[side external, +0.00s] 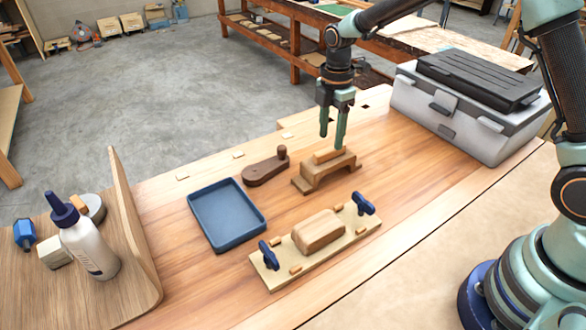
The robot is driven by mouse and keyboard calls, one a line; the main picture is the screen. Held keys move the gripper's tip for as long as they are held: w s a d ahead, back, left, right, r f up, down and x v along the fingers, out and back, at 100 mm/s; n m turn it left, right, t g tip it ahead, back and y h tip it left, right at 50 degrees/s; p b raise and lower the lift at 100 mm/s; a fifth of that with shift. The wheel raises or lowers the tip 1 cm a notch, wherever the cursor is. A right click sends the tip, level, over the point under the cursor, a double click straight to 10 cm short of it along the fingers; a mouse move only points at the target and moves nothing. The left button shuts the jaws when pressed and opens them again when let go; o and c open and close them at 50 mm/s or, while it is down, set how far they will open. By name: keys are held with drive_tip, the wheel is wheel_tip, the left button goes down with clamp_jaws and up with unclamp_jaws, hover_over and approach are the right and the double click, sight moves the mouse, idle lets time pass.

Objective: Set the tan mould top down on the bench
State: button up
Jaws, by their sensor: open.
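The tan mould top (330,163) is a bridge-shaped wooden piece with a raised rib on top and feet at both ends. It appears to stand upright on the wooden bench (170,225), behind the mould base. My gripper (332,141) is over it, fingers pointing down and apart, with nothing held. The fingertips are close to the rib; whether they touch it cannot be told. The mould base (275,279) is a pale board with a rounded tan block (318,232) in its middle and a blue wing knob at each end.
A blue tray (226,214) and a dark brown wooden piece with a knob (266,170) lie left of the mould top. A grey toolbox (458,125) stands at the back right. A white glue bottle (88,243) is at the left, behind an upright board.

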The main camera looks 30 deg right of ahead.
drive_tip(key=s+d+r+m+t, duration=0.1)
drive_tip(key=s+r+m, duration=0.3)
drive_tip(key=r, duration=0.4)
drive_tip(key=s+d+r+m+t, duration=0.15)
drive_tip(key=s+r+m, duration=0.25)
drive_tip(key=r, duration=0.4)
drive_tip(key=s+d+m+t, duration=0.1)
drive_tip(key=s+m+t, duration=0.2)
drive_tip(key=s+m, duration=0.7)
drive_tip(key=shift+d+f, duration=0.3)
drive_tip(key=shift+f, duration=0.05)
